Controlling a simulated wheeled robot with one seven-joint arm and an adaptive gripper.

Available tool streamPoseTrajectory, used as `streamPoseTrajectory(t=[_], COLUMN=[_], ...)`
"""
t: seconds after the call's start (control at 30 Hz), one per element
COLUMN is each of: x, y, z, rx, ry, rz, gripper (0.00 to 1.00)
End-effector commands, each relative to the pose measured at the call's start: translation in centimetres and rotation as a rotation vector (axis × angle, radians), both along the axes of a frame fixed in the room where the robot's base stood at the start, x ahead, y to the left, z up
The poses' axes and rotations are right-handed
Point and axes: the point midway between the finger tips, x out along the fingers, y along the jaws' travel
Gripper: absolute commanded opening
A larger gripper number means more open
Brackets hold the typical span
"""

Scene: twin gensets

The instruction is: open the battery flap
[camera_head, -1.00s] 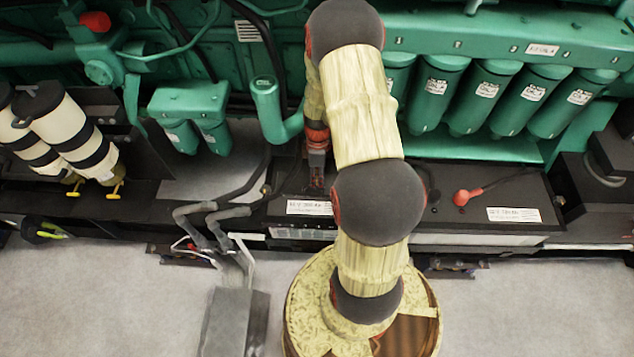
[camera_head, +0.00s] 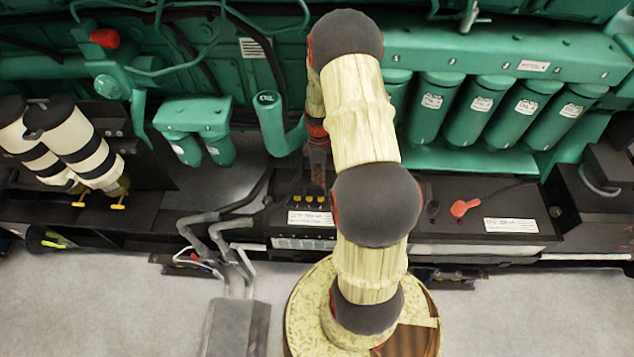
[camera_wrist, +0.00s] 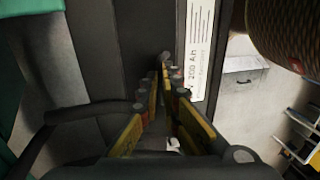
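The near battery (camera_head: 280,222) is a dark box with a white label (camera_head: 311,218) on its top edge, left of my arm in the head view. In the wrist view part of this label (camera_wrist: 198,50) stands just right of the fingertips and reads "200 Ah". I cannot pick out a separate flap; my arm and gripper cover part of the battery top. My gripper (camera_head: 316,190) points down over the battery top. In the wrist view its yellow-edged fingers (camera_wrist: 168,68) converge and their tips look together, with nothing visible between them. Contact with the battery cannot be told.
A second battery (camera_head: 520,200) with a red terminal cap (camera_head: 463,207) stands to the right. Grey pipes (camera_head: 205,235) lie left of the near battery. Green filters (camera_head: 435,105) and the green engine stand behind. Grey floor (camera_head: 110,300) is open in front.

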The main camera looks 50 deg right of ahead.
Motion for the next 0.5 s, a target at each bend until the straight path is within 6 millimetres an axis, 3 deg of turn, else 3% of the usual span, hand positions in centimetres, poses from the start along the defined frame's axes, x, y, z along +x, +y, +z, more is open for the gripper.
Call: streamPoseTrajectory(t=[0.03,0.47,0.5], x=[1.35,1.36,1.33], y=[-1.2,-1.24,-1.26], z=[-0.42,-0.42,-0.42], rx=[-0.031,-0.03,-0.031], ry=[-0.035,-0.034,-0.034], rz=[0.001,-0.002,-0.002], gripper=[0.0,0.0,0.21])
